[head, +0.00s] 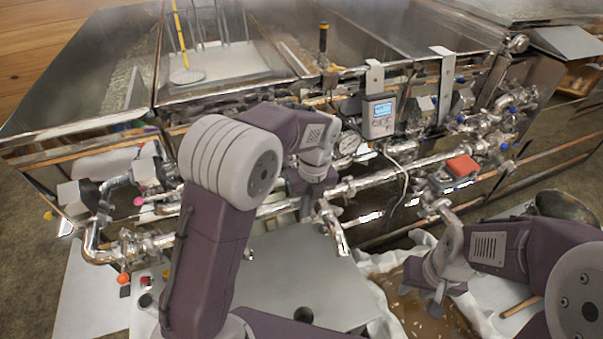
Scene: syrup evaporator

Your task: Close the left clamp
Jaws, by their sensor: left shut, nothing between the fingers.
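Shiny steel pipes (390,172) run along the front of the evaporator, with fittings and joints. I cannot tell for certain which fitting is the left clamp, nor whether it is open or closed. A bright metal piece (335,232) hangs at an angle from the pipe, just right of and below my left gripper. My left gripper (308,203) is shut and empty at the middle of the pipe run, pointing down. Its fingertips are small and partly lost against the pipes. My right gripper (424,288) is low on the right, over a brown tray, away from the pipes. Its finger gap is unclear.
A grey controller with a screen (379,118) and a round gauge (348,143) sit above the pipes. Open steel pans (225,60) lie behind. My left arm hides part of the left piping.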

